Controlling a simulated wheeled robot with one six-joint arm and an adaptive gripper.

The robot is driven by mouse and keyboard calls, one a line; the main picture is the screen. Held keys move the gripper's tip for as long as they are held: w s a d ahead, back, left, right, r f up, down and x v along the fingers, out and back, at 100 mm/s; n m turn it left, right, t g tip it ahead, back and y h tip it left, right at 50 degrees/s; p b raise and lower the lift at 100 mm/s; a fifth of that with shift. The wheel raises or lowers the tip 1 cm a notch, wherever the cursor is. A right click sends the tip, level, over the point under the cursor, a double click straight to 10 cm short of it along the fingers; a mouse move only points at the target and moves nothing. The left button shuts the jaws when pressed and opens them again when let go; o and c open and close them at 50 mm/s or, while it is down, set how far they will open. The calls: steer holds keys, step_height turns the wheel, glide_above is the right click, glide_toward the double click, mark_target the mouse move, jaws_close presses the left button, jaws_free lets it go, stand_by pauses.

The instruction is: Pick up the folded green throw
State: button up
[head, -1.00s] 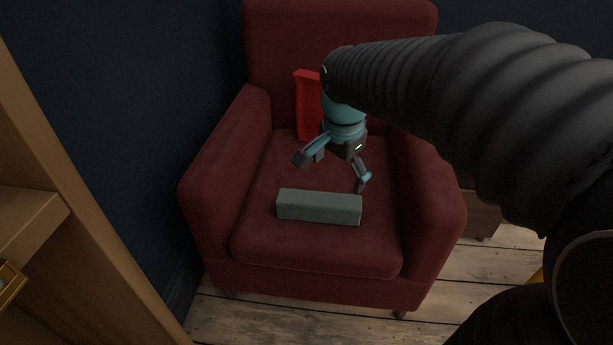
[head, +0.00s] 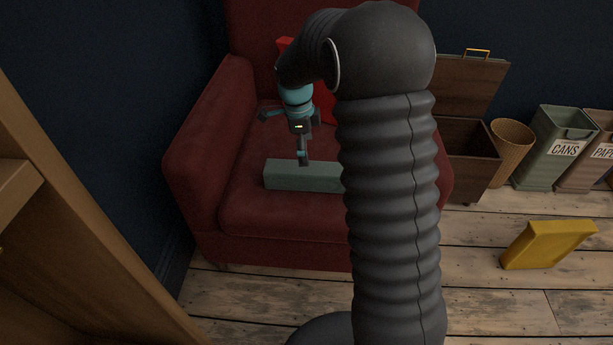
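The folded green throw (head: 285,178) is a grey-green, long block lying on the seat of the red armchair. My arm covers its right end in the head view. My gripper (head: 284,138) is above the seat, behind and over the throw, with its two fingers spread apart and nothing between them. The nearer fingertip overlaps the throw's back edge in the picture; I cannot tell if it touches.
A bright red object (head: 326,105) leans against the armchair (head: 205,120) backrest, mostly hidden. A wooden shelf (head: 60,230) stands at left. An open chest (head: 470,155), a wicker basket (head: 511,150) and bins (head: 552,150) are at right. A yellow book-like object (head: 548,245) lies on the floor.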

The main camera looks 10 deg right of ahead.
mark_target(308, 174)
steer(key=f, duration=0.9)
steer(key=shift+s+d+f, duration=0.15)
steer(key=shift+d+f, duration=0.1)
steer(key=shift+f, duration=0.1)
steer(key=c, duration=1.5)
